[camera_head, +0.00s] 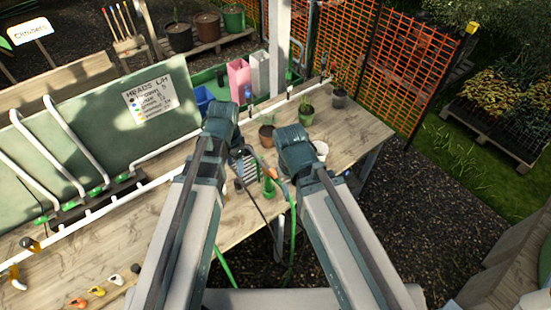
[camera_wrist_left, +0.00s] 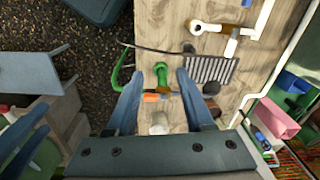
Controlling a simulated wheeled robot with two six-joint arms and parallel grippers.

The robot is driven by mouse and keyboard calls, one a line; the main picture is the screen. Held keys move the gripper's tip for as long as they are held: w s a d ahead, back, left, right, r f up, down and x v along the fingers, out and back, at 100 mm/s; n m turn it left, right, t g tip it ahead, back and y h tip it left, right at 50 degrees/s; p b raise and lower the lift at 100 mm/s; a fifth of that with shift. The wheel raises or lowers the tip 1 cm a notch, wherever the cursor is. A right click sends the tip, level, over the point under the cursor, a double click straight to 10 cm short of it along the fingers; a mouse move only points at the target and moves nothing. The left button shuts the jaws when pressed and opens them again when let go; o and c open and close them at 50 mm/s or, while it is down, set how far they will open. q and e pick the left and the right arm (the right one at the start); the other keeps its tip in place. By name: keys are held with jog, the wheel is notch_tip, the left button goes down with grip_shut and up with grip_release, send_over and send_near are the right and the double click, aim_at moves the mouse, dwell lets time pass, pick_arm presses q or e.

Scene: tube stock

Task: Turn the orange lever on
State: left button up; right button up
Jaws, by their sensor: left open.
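A small orange piece, which looks like the orange lever (camera_wrist_left: 151,97), shows between the two fingers of my left gripper (camera_wrist_left: 159,76) in the left wrist view. It sits beside a green upright fitting (camera_wrist_left: 160,73) at the bench edge. My left gripper is open with nothing held, its fingers on either side of this fitting; whether they touch it I cannot tell. In the head view the orange piece (camera_head: 274,171) shows small between my two arms, above the green fitting (camera_head: 268,187). My right arm comes in at the right; its gripper does not show clearly.
A green hose (camera_wrist_left: 118,72) hangs at the bench edge. A grey ribbed rack (camera_wrist_left: 212,70) lies near the fitting. Potted plants (camera_head: 306,111) stand farther back. Orange, yellow and white small parts (camera_head: 97,291) lie at the front left. The bench (camera_head: 345,125) has bare room at right.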

pick_arm(q)
jog(key=w+d+m, duration=0.4)
jog(key=d+m, duration=0.1)
jog(key=m, duration=1.5)
send_over(274, 172)
jog(key=shift+r+g, duration=0.3)
jog(key=shift+f, duration=0.1)
notch_tip(274, 172, down, 14)
jog(key=b, duration=1.3)
jog(key=shift+r+b, duration=0.2)
jog(key=shift+b, duration=0.15)
grip_shut()
